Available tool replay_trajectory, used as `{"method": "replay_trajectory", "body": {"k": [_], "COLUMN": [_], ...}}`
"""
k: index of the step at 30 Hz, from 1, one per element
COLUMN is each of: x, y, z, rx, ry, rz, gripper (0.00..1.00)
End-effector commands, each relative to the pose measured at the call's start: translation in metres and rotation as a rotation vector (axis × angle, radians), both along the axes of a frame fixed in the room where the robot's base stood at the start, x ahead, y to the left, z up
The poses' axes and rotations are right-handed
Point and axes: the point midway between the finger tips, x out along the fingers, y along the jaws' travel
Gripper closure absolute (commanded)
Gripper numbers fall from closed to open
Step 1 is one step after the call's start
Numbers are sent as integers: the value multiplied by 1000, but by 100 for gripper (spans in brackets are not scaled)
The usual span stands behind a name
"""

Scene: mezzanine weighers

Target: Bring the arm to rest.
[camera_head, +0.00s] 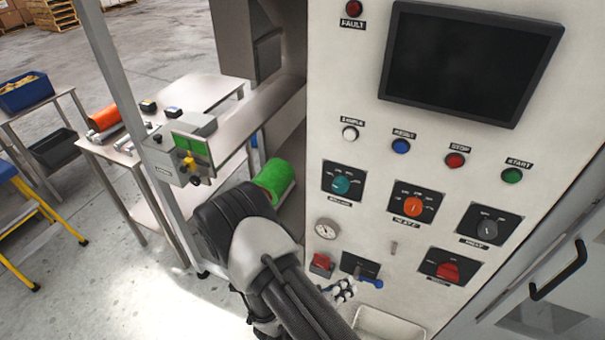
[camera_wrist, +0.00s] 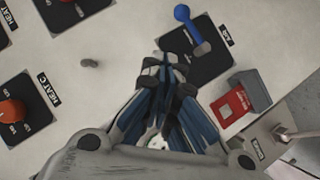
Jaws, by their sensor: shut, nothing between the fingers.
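My gripper (camera_head: 343,291) is in front of the lower part of the white control panel (camera_head: 385,166), at the end of my dark arm. In the wrist view its blue and grey fingers (camera_wrist: 167,68) are drawn together, with nothing between them. The fingertips overlap the edge of a black plate (camera_wrist: 207,62) with a blue-handled lever (camera_wrist: 183,14). The lever handle is apart from the fingers in the picture. The lever also shows beside my gripper in the head view (camera_head: 372,283). Whether the fingertips touch the panel, I cannot tell.
A red switch box (camera_head: 321,263) and a gauge (camera_head: 327,230) sit left of the lever. Rotary knobs, such as an orange one (camera_head: 413,207), are above and right. A white tray (camera_head: 388,325) is below. Tables are at left.

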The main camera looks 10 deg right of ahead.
Motion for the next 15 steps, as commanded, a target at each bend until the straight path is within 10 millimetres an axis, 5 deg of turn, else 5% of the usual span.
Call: {"method": "replay_trajectory", "body": {"k": [8,15], "x": [32,94], "y": [25,92], "z": [6,58], "rx": [201,661], "ry": [-39,-86], "rz": [7,91], "gripper": [100,100]}}
